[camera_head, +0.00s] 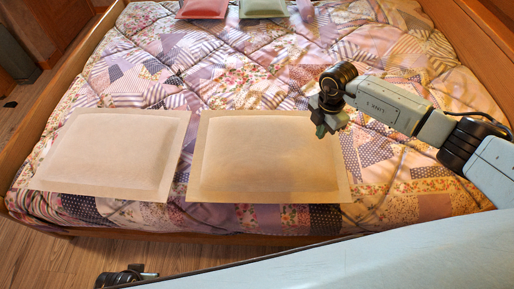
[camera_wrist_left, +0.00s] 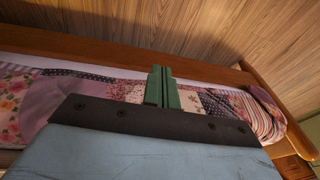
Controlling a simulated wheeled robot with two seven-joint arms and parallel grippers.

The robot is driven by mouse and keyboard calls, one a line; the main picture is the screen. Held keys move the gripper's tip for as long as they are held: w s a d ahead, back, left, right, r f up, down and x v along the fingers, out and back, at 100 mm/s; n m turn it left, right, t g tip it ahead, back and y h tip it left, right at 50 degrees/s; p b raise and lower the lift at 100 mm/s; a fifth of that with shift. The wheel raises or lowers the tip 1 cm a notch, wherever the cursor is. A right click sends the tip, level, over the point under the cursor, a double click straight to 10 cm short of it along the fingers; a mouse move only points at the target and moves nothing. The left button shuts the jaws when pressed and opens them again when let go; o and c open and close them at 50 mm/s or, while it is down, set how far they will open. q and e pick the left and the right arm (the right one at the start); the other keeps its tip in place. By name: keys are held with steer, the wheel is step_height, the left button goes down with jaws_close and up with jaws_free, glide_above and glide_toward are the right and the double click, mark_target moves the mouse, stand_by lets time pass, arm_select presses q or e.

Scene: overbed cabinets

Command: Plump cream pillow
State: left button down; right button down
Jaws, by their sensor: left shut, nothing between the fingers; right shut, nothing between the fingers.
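Two flat cream pillows lie side by side on the patchwork bed in the head view, a left one (camera_head: 112,150) and a right one (camera_head: 262,155). Both have flanged borders, and the right one looks slightly darker. My right gripper (camera_head: 322,128) points down at the upper right corner of the right pillow, fingers together and empty. Whether it touches the fabric I cannot tell. My left gripper's green fingers are together and empty in the left wrist view (camera_wrist_left: 162,88), with the bed's quilt and wooden edge beyond. No pillow shows in that view.
The patchwork quilt (camera_head: 230,70) covers the bed. A red cushion (camera_head: 203,8) and a green cushion (camera_head: 263,8) lie at its far end. Wooden bed rails (camera_head: 484,45) edge it. Bare wood floor (camera_head: 60,258) shows at the lower left.

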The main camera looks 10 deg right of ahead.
steer(key=shift+r+p, duration=0.6)
steer(key=shift+r, duration=0.15)
arm_select(q)
steer(key=s+a+f+p, duration=0.1)
steer(key=s+f, duration=0.3)
steer(key=f, duration=0.1)
steer(key=shift+s+a+f, duration=0.15)
steer(key=shift+a+f, duration=0.2)
steer(key=shift+f, duration=0.05)
arm_select(e)
steer(key=shift+r, duration=0.65)
